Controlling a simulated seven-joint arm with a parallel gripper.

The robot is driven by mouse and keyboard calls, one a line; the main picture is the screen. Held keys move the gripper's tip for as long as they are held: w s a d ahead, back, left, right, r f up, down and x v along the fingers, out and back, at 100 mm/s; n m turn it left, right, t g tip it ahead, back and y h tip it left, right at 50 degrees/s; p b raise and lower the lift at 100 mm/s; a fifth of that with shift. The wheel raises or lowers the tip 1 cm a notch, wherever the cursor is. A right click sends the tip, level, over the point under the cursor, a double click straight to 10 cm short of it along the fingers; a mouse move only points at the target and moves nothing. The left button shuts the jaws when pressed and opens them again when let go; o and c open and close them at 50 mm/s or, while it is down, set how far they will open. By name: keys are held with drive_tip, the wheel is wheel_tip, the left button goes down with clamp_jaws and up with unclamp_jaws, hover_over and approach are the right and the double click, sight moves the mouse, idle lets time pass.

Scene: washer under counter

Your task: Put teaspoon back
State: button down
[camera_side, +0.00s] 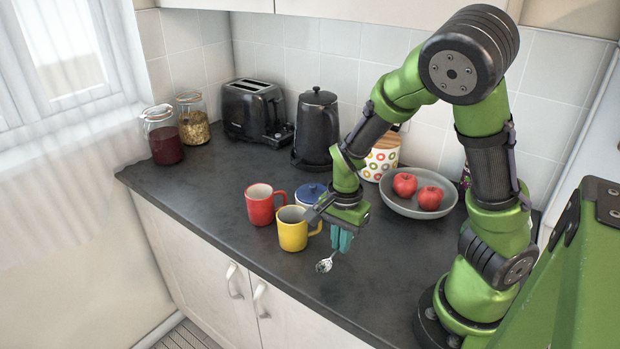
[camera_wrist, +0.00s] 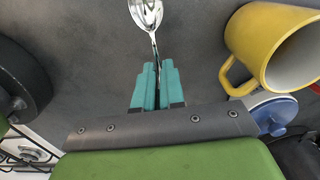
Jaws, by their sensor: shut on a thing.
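A silver teaspoon (camera_side: 324,265) is held in my gripper (camera_side: 341,238), bowl downward, close above the dark counter in the side view; I cannot tell whether the bowl touches it. In the wrist view the teaspoon (camera_wrist: 146,14) points away from the teal fingers of my gripper (camera_wrist: 158,75), which are shut on its handle. The handle's end is hidden between the fingers. A yellow mug (camera_side: 293,229) stands upright just left of my gripper; it also shows at the upper right of the wrist view (camera_wrist: 262,42).
A red mug (camera_side: 262,205) and a blue-lidded pot (camera_side: 309,194) stand beside the yellow mug. A grey bowl with red apples (camera_side: 397,204), a patterned canister (camera_side: 381,160), a kettle (camera_side: 317,128), a toaster (camera_side: 252,112) and jars (camera_side: 163,136) stand farther back.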

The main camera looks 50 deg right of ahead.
sight(340, 262)
drive_tip(key=shift+f, duration=1.75)
drive_tip(key=shift+f, duration=0.15)
drive_tip(key=c, duration=1.2)
unclamp_jaws()
drive_tip(key=shift+c, duration=0.2)
